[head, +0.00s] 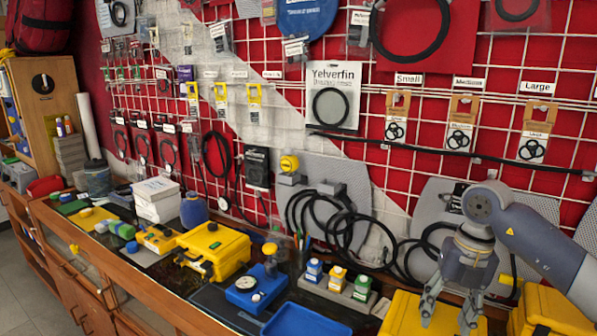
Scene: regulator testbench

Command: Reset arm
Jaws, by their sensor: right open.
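My right gripper (447,312) hangs at the lower right of the head view, with its arm coming in from the right edge. Its fingers point down and are spread apart, with nothing between them. It is in front of and above a yellow case (405,316) on the bench, and I cannot tell whether the fingertips touch it. My left gripper is not in view.
The wooden bench (120,270) holds a yellow case (213,250), a blue gauge block (255,288), a blue tray (305,320) and small bottles (337,278). Black hoses (345,220) lie against the red wall grid. Floor (25,300) is clear at lower left.

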